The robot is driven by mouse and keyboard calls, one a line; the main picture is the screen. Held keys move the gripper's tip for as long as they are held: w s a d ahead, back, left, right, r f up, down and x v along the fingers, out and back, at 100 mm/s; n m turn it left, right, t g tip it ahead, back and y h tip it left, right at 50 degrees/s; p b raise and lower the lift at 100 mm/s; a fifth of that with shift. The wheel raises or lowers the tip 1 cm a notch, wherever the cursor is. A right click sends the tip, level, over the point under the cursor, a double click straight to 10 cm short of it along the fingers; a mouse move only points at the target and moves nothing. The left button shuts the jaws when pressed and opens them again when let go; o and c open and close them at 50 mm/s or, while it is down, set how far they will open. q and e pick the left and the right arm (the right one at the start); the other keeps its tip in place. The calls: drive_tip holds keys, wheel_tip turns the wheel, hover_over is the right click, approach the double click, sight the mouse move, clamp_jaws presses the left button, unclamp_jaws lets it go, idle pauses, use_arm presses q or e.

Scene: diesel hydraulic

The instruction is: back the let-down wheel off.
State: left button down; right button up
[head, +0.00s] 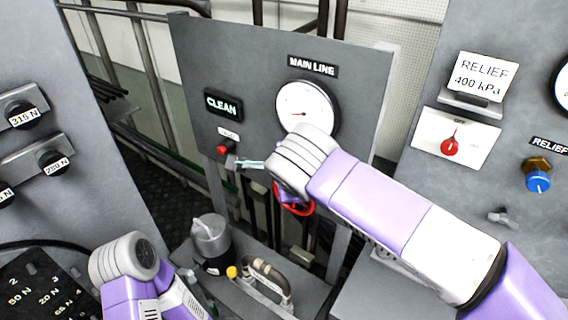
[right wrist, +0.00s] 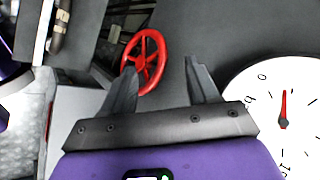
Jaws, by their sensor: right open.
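In the right wrist view the red wheel (right wrist: 148,64) shows nearly whole. My right gripper (right wrist: 160,63) is open and empty. Its left finger overlaps the lower left of the wheel's rim in that view, and the right finger stands clear to the right. I cannot tell whether the finger touches the rim. The head view hides the right gripper behind its arm. My left arm shows at the lower left, but its gripper does not.
The main-line gauge (head: 307,112) is on the grey panel, beside a CLEAN sign (head: 223,104); its dial (right wrist: 285,118) lies close right of my right gripper. A RELIEF panel with a blue knob (head: 538,181) is at right.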

drive_tip(key=shift+s+f+x, duration=0.15)
drive_tip(key=shift+x, duration=1.35)
drive_tip(key=shift+s+f+x, duration=0.1)
drive_tip(key=shift+s+x, duration=0.05)
drive_tip(key=shift+x, duration=1.3)
drive_tip(key=shift+w, duration=0.1)
drive_tip(key=shift+c, duration=0.3)
drive_tip(key=c, duration=0.9)
